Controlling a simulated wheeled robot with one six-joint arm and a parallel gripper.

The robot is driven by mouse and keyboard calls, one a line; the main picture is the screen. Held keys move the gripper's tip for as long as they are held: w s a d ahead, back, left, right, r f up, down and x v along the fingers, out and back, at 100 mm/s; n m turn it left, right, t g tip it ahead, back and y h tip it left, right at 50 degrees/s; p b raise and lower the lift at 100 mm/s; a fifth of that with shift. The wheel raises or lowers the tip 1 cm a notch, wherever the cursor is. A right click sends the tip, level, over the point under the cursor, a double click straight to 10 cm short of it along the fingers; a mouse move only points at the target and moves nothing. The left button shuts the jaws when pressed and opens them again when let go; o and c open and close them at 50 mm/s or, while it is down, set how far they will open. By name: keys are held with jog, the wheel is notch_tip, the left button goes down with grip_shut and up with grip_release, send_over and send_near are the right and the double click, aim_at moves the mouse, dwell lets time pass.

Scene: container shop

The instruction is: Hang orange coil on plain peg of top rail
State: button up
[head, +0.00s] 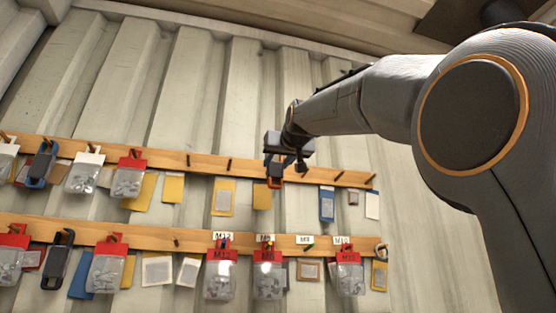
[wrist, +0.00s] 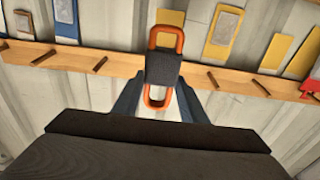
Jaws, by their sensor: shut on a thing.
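The orange coil (wrist: 163,68) is an elongated orange loop with a dark grey band around its middle. My gripper (wrist: 159,87) is shut on it at the band, with loop ends showing above and below. In the head view the orange coil (head: 276,184) is small beneath my gripper (head: 284,163), in front of the wooden top rail (head: 208,162). Bare dark pegs stand on this rail, one left of my gripper (head: 229,163) and one right of it (head: 336,178). Whether the coil touches a peg or the rail, I cannot tell.
The lower rail (head: 140,237) holds more bags. Yellow cards and a blue card (head: 327,204) are on the wall below the top rail.

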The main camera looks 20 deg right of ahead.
jog(key=w+f+p, duration=0.1)
jog(key=w+p, duration=0.3)
jog(key=w, duration=0.4)
jog(key=shift+w, duration=0.4)
dwell(0.6)
dwell(0.6)
jog(key=o, duration=1.2)
jog(key=s+b, duration=0.1)
jog(key=s, duration=0.1)
jog(key=s+b, duration=0.2)
jog(key=s, duration=0.1)
jog(key=s+b, duration=0.1)
jog(key=s, duration=0.1)
jog(key=shift+s+f, duration=0.25)
jog(key=shift+s, duration=0.1)
